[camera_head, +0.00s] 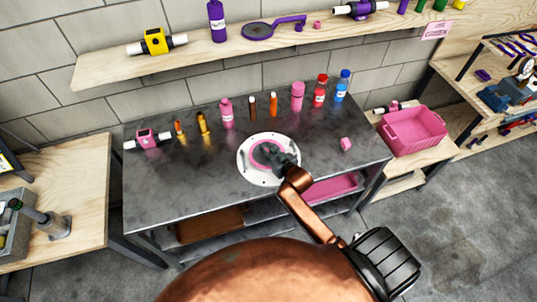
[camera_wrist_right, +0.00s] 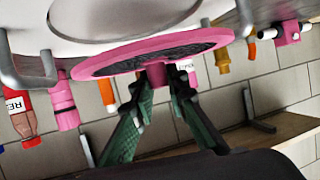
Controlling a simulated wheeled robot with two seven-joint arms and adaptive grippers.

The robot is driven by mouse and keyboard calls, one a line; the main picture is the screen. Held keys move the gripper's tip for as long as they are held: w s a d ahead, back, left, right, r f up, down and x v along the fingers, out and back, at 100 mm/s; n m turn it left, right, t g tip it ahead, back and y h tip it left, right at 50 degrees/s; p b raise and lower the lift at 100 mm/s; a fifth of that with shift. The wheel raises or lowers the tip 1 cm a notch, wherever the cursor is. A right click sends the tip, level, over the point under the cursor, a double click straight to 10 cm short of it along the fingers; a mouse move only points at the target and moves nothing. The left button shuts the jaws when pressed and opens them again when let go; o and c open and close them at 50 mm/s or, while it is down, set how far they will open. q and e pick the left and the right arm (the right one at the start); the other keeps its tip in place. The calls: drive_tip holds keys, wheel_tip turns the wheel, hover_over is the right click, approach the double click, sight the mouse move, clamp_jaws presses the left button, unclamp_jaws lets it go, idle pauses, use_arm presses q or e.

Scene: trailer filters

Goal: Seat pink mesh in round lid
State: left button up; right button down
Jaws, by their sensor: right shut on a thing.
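The round lid (camera_head: 245,172) is a white disc on the dark metal table, with metal clips around its rim. The pink mesh (camera_head: 259,149) is a disc with a pink rim and a dark mesh face, over the middle of the lid. In the right wrist view the mesh (camera_wrist_right: 215,43) lies close against the white lid (camera_wrist_right: 75,22); whether it is fully seated I cannot tell. My right gripper (camera_head: 273,157) is shut on the mesh's small pink knob, and its green fingers (camera_wrist_right: 158,82) show on both sides of it. My left gripper is not in view.
Several bottles, including a pink one (camera_head: 297,97), stand along the back of the table. A small pink block (camera_head: 346,144) lies right of the lid. A pink crate (camera_head: 415,132) stands on the right bench. A wooden shelf (camera_head: 110,70) runs above. The table's front left is clear.

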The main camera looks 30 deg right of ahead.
drive_tip(key=shift+w+d+f, duration=0.3)
drive_tip(key=shift+d+f, duration=0.1)
drive_tip(key=shift+f, duration=0.2)
drive_tip(key=shift+w+d+f, duration=0.1)
drive_tip(key=shift+d+f, duration=0.05)
drive_tip(key=shift+f, duration=0.05)
drive_tip(key=f, duration=0.3)
drive_tip(key=shift+w+d+f, duration=0.15)
drive_tip(key=shift+d+f, duration=0.1)
drive_tip(key=shift+f, duration=0.3)
drive_tip(key=c, duration=1.9)
unclamp_jaws()
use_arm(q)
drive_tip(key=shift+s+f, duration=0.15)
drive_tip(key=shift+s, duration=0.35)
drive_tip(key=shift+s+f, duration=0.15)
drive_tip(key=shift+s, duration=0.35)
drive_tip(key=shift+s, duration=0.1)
